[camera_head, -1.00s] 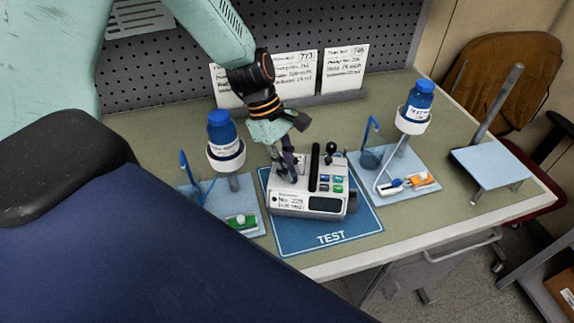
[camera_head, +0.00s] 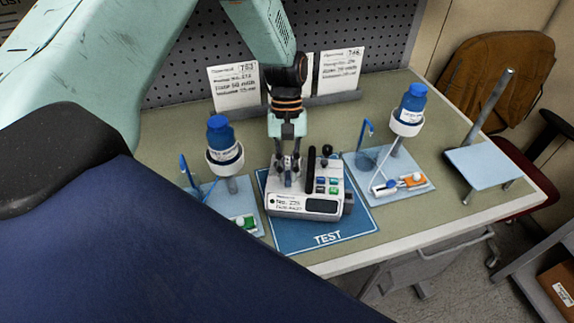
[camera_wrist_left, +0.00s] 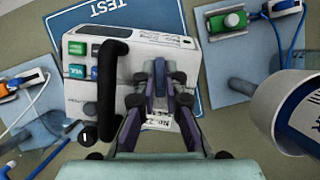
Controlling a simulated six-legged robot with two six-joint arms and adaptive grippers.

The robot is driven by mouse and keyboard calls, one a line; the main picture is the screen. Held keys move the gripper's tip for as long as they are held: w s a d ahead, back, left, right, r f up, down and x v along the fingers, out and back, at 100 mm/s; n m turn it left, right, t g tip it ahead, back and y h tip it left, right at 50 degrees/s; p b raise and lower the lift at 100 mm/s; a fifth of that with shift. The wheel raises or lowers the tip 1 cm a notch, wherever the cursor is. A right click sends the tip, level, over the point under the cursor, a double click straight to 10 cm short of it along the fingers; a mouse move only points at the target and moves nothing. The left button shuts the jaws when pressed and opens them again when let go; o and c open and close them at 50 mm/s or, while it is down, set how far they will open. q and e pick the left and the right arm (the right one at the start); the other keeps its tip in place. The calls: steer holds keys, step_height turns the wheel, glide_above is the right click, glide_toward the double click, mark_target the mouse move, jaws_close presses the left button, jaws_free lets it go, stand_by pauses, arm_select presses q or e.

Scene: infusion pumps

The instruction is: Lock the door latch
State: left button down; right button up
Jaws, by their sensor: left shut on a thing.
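My left gripper (camera_head: 288,178) points down onto the left part of the pump's top, beside the black carry handle (camera_head: 311,170). In the left wrist view its fingers (camera_wrist_left: 159,80) are close together over the pump body (camera_wrist_left: 180,55). Whether the latch is locked cannot be told. My right gripper is not in view.
Blue-capped bottles stand in white ring holders left (camera_head: 225,150) and right (camera_head: 409,112) of the pump. A black-knobbed lever (camera_head: 327,150) rises behind the handle. Cards (camera_head: 233,85) stand at the back. A light blue stand (camera_head: 482,166) is at the right. The front bench edge is clear.

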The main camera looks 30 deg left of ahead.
arm_select(q)
steer(key=shift+m+y, duration=0.4)
steer(key=shift+m, duration=0.5)
steer(key=c, duration=1.4)
jaws_free()
steer(key=v, duration=1.2)
steer(key=shift+w+f, duration=0.1)
steer(key=shift+w, duration=0.05)
